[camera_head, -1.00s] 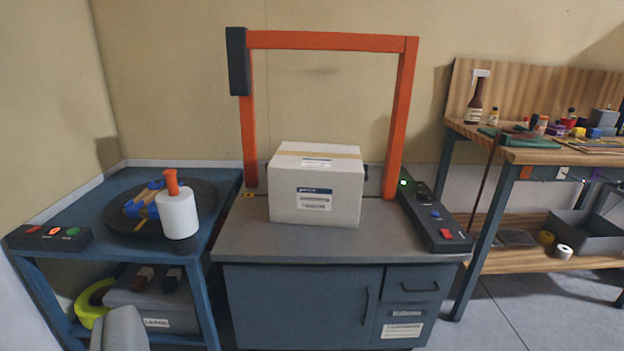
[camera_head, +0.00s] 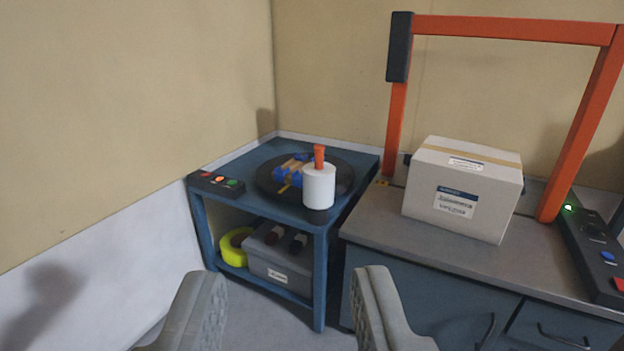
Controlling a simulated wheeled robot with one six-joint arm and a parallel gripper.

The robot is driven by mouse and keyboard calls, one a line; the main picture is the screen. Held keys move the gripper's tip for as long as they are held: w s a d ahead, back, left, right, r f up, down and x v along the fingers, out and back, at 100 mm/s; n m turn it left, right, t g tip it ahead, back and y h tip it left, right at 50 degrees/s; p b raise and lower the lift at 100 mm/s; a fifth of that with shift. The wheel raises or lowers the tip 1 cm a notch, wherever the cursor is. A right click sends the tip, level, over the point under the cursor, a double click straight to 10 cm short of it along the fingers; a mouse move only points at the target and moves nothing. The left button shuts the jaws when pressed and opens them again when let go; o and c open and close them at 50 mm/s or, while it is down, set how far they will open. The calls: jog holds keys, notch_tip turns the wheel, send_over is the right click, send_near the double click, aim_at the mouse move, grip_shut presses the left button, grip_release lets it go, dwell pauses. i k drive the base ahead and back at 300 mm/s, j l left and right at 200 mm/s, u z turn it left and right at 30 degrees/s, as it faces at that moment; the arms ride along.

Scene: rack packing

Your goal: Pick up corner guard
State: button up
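My gripper (camera_head: 283,300) is open and empty; its two grey fingers stand wide apart at the bottom of the view. I cannot pick out a corner guard for certain. A grey bin (camera_head: 278,262) with a white label sits on the lower shelf of the blue stand (camera_head: 330,235) and holds small dark items, too small to identify. The bin is beyond and above the fingers in the picture. On the stand's top, blue and tan pieces (camera_head: 290,172) lie on a black turntable (camera_head: 345,180), partly hidden behind a white roll with an orange handle (camera_head: 319,187).
A yellow-green roll (camera_head: 233,247) lies left of the bin. A button box (camera_head: 216,183) is on the stand's left corner. To the right, a closed carton (camera_head: 465,190) stands on a grey bench (camera_head: 378,222) under an orange arch (camera_head: 500,28). Walls close off the left and back.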

aim_at(296, 177)
jog(key=i+l, duration=0.1)
jog(key=i, duration=0.45)
jog(key=i+l+u, duration=0.1)
jog(key=i, duration=0.45)
jog(key=i+l, duration=0.15)
jog(key=i, duration=0.4)
jog(key=i+l+u, duration=0.1)
jog(key=i, duration=0.45)
